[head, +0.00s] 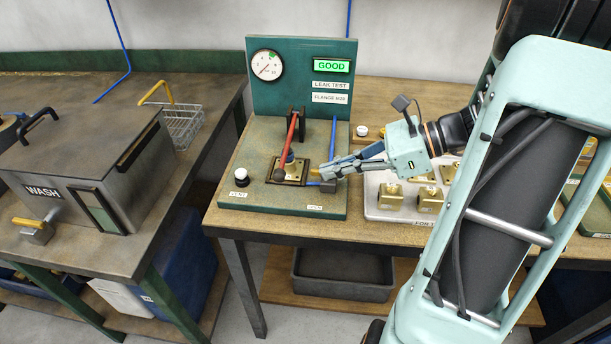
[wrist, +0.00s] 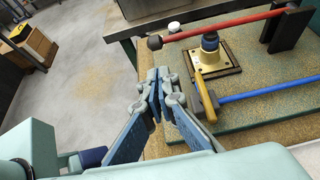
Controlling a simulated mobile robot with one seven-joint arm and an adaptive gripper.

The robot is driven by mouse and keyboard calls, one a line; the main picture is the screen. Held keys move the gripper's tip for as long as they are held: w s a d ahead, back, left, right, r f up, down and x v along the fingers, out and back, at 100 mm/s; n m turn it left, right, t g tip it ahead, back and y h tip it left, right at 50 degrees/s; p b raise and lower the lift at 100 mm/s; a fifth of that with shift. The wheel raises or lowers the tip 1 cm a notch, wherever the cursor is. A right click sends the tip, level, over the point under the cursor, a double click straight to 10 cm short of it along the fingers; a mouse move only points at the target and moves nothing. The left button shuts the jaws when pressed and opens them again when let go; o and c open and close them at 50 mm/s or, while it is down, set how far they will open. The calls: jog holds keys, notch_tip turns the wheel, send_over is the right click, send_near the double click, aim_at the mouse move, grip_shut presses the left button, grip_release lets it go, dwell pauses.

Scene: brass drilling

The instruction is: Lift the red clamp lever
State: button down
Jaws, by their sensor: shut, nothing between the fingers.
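The red clamp lever (head: 291,135) runs from a dark bracket (head: 297,122) toward the front of the green test stand. Its dark ball end (head: 281,175) is at the front. In the wrist view the red lever (wrist: 215,27) passes over a brass flange part (wrist: 210,62) with a blue-grey top. The lever looks lowered, near the part's top; I cannot tell whether they touch. My gripper (head: 324,172) is shut and empty, to the right of the lever and apart from it. In the wrist view my gripper's fingertips (wrist: 160,76) are below the ball end in the picture.
A valve with a yellow handle (wrist: 207,96) and blue pipe (wrist: 268,90) is close beside my fingers. A white button (head: 240,173) stands at the stand's left. The gauge panel (head: 302,105) rises behind, its display reading GOOD. A tray of brass parts (head: 383,211) lies right.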

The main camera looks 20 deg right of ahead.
jog(key=b+x, duration=0.1)
jog(key=x, duration=0.8)
jog(key=shift+a+f, duration=0.15)
jog(key=shift+a, duration=0.1)
